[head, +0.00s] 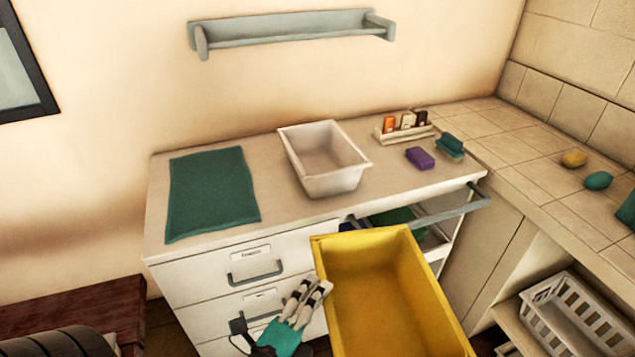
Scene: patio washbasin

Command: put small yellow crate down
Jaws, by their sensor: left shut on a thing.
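The small yellow crate (322,262) is in the head view at the lower middle, in the air in front of the white drawer cabinet. It looks empty and tilted, and its near end is cut off by the bottom edge. My left gripper (318,291) is at the crate's left side, shut on its left wall. The crate hides part of the cabinet front and of an open drawer (432,243). My right gripper is not in view.
On the countertop (270,228) are a green mat (210,192), a white basin (335,183), a purple block (420,158), a green brush (450,147) and a small rack (404,133). A white basket (572,318) is at the lower right. Bare counter lies between mat and basin.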

